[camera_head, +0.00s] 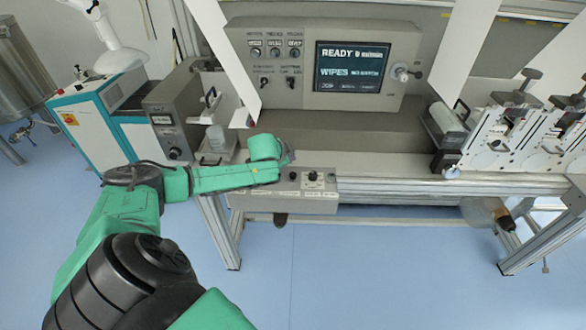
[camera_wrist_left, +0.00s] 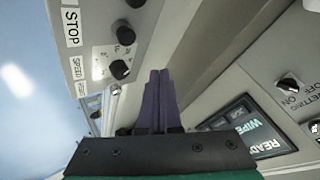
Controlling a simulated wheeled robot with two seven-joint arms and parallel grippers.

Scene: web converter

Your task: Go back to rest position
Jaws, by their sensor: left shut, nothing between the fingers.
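My left arm comes in from the lower left in the head view. My left gripper (camera_head: 286,157) is near the front edge of the machine, just above the small control box (camera_head: 313,183) with its dark knobs. In the left wrist view the two purple fingers of my left gripper (camera_wrist_left: 160,74) are together, with nothing between them. They point along the machine's front, beside the box with the STOP and SPEED labels (camera_wrist_left: 78,68). I cannot tell whether they touch it. My right gripper is not in view.
A console with a lit screen (camera_head: 352,67) reading READY and WIPES stands behind. A white and teal cabinet (camera_head: 92,122) is at the left. White machine units (camera_head: 515,138) stand at the right. The blue floor (camera_head: 385,275) in front is clear.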

